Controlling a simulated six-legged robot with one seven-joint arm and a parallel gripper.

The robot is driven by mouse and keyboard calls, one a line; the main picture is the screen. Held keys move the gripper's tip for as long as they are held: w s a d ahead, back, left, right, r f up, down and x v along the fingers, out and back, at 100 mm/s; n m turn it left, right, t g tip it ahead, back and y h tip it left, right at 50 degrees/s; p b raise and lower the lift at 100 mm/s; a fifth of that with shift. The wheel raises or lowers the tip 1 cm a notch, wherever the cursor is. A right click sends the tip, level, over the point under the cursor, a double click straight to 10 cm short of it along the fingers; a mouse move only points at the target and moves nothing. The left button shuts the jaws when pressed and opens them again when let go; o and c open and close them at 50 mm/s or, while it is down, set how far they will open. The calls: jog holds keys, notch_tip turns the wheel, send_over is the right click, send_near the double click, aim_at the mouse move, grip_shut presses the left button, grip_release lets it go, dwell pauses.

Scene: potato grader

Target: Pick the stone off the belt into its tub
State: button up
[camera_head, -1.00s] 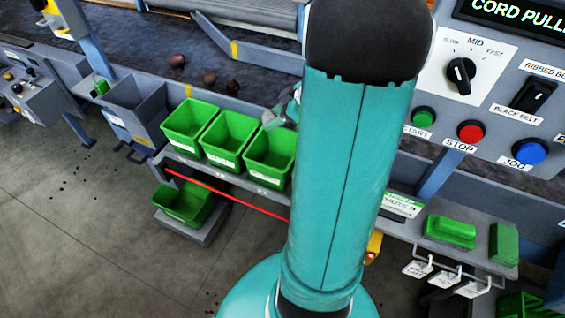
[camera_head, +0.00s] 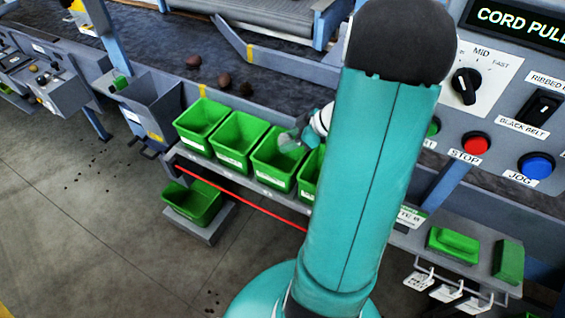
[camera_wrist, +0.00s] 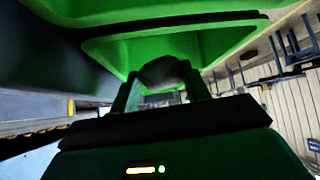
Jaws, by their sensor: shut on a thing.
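In the wrist view, a dark grey rounded stone (camera_wrist: 163,72) sits between the two fingertips of my gripper (camera_wrist: 162,88), which is shut on it. A green tub (camera_wrist: 215,45) opens just beyond the stone. In the head view my gripper (camera_head: 291,141) is over the back right part of a green tub (camera_head: 273,178), the third from the left in a row. The stone cannot be made out clearly there. The tub labels are too small to read. The black belt (camera_head: 150,30) runs behind the row.
Several brown lumps (camera_head: 224,81) lie on the belt. Other green tubs (camera_head: 203,117) stand on the shelf, and one (camera_head: 195,203) sits lower. A grey chute bin (camera_head: 155,112) is at left. A control panel (camera_head: 510,100) with buttons is close on the right.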

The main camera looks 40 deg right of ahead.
jog(key=shift+f, duration=0.25)
jog(key=shift+s, duration=0.1)
jog(key=o, duration=1.1)
jog(key=v, duration=0.7)
jog(key=shift+s+d+r, duration=0.15)
jog(key=shift+r, duration=0.1)
